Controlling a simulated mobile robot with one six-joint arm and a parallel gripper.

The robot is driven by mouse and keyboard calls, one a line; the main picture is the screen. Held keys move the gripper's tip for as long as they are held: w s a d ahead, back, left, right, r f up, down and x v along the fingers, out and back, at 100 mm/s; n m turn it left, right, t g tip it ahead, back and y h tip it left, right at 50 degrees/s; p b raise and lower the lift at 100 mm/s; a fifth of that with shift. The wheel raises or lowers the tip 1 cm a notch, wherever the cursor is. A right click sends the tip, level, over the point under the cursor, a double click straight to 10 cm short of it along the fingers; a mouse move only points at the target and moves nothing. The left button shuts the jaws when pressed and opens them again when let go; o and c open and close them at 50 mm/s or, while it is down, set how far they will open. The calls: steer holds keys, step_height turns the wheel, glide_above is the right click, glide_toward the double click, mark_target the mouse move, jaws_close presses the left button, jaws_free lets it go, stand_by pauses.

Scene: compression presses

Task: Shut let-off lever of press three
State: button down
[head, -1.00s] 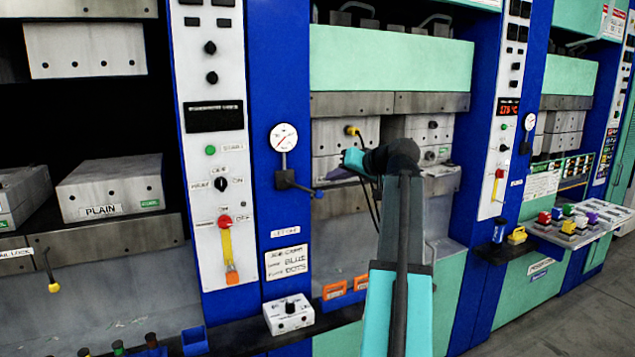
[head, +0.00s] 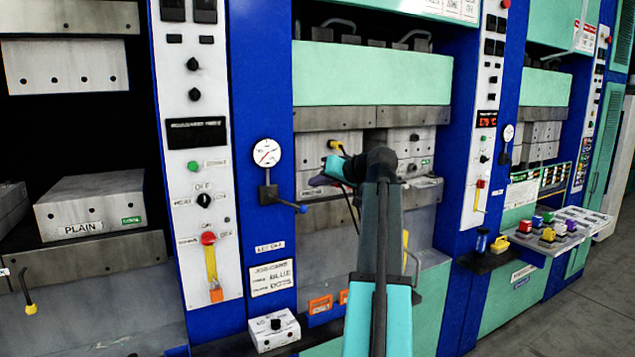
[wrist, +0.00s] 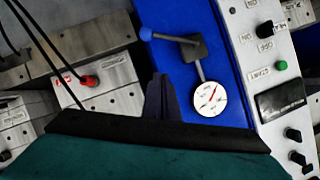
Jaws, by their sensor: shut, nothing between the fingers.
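The let-off lever (head: 285,202) is a dark arm with a blue knob, sticking out rightward from a dark block under a round white gauge (head: 267,153), above a "LET OFF" label. No press number is readable beside it. In the wrist view, which shows the scene turned over, the lever's blue knob (wrist: 146,34) is at top centre and the gauge (wrist: 206,98) is below it. My gripper (head: 316,181) is in front of the press opening, above and slightly right of the knob in the head view. Its shut fingers (wrist: 162,95) are apart from the lever in the wrist view.
A white control panel (head: 195,130) with an orange-tipped yellow lever (head: 212,275) stands left of the let-off lever. Cabled press plates (head: 330,165) lie behind my gripper. A white switch box (head: 274,330) sits on the ledge below.

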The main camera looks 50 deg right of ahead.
steer(key=p, duration=0.2)
glide_above(304, 207)
steer(key=shift+s+f, duration=0.2)
steer(key=shift+f, duration=1)
steer(key=shift+w+f, duration=0.2)
steer(key=shift+f, duration=0.05)
steer(key=shift+s+a+f+p, duration=0.15)
steer(key=shift+a+f, duration=0.15)
steer(key=shift+f, duration=0.25)
steer(key=shift+w+a+f+p, duration=0.1)
steer(key=shift+a+f+p, duration=0.1)
steer(key=shift+a+f, duration=0.25)
steer(key=shift+s+a+f+p, duration=0.1)
steer(key=shift+a+f+p, duration=0.1)
steer(key=shift+f, duration=0.45)
